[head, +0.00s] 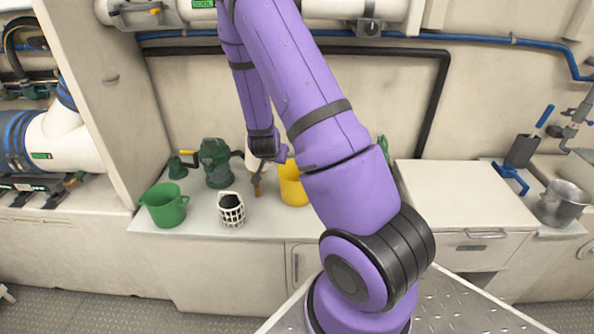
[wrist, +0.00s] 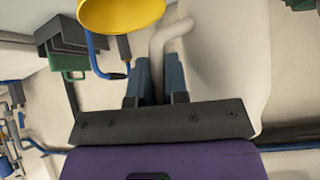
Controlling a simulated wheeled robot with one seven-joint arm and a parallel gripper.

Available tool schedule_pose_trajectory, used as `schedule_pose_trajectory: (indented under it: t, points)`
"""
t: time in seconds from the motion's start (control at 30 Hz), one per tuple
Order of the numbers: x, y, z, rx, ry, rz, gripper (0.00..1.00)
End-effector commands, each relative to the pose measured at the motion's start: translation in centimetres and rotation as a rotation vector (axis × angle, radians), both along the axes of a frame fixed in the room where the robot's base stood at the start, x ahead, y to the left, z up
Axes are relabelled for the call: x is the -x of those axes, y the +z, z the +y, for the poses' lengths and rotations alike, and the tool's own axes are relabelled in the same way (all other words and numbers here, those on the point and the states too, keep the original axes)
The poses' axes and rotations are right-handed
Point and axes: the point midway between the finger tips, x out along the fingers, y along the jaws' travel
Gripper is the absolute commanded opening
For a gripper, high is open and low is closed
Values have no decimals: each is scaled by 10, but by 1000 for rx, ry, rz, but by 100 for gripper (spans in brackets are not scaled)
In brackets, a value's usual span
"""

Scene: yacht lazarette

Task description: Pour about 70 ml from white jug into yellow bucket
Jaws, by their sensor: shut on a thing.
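The white jug (wrist: 230,55) fills the right of the wrist view, with its curved handle (wrist: 168,38) beside its body. My gripper (wrist: 157,68) is shut on the handle, its two blue-grey fingers close together. The yellow bucket (head: 292,184) stands on the counter in the head view, partly hidden by my arm. Its rim also shows at the top of the wrist view (wrist: 118,14), apart from the jug's body. In the head view the jug is mostly hidden behind my wrist, left of the bucket. I cannot see its spout, any liquid, or the bucket's inside clearly.
A metal pot (head: 564,203) is at far right. Pipes run along the wall behind.

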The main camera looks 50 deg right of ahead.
Motion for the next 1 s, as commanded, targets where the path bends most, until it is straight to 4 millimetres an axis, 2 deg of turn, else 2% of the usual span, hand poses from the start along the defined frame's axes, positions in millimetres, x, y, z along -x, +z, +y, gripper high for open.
schedule_pose_trajectory:
  t: [0.1,0.37,0.6,0.83,1.0]
  points:
    - [3,0,-5,-59,-6,-42,0]
    - [6,-19,-9,-187,-5,-128,0]
    - [9,-15,-13,-318,-5,-221,0]
    - [12,-27,-18,-444,-5,-307,0]
    - [10,-34,-15,-543,-3,-374,0]
